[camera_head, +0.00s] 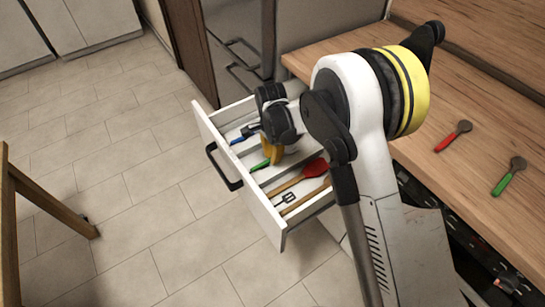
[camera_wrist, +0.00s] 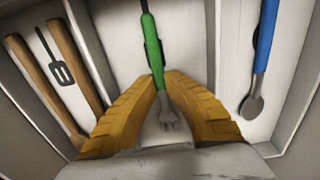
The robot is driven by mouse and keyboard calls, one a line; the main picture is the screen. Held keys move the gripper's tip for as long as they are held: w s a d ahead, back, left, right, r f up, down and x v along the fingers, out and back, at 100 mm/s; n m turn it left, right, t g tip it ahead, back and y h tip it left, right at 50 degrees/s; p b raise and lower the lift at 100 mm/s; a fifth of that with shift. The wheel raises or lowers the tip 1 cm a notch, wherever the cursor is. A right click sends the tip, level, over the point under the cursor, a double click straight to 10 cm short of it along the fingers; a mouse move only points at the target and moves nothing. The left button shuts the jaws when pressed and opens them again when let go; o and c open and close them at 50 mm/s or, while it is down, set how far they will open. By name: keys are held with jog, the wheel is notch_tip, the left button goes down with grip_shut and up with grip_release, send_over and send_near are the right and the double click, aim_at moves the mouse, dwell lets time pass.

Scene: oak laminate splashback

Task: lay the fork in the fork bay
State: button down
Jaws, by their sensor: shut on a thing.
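The green-handled fork (camera_wrist: 152,45) is between the yellow fingertips of my gripper (camera_wrist: 159,82) in the wrist view. My gripper is shut on it near where the handle meets the grey head. The fork's head points toward the gripper's palm. In the head view my gripper (camera_head: 272,156) is down inside the open drawer (camera_head: 226,163), and a bit of the green handle (camera_head: 260,165) shows beside it. The fork is over or in the middle bay, between two dividers. I cannot tell whether it touches the bay floor.
A blue-handled spoon (camera_wrist: 264,45) lies in the bay to the right in the wrist view. Wooden-handled utensils (camera_wrist: 75,55) and a red spatula (camera_head: 314,168) fill the other side. A red-handled utensil (camera_head: 454,135) and a green-handled utensil (camera_head: 509,176) lie on the wooden counter (camera_head: 470,95).

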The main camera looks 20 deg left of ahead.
jog(key=shift+f, duration=0.2)
jog(key=c, duration=1.6)
grip_release()
jog(key=shift+o, duration=0.2)
jog(key=shift+r, duration=0.1)
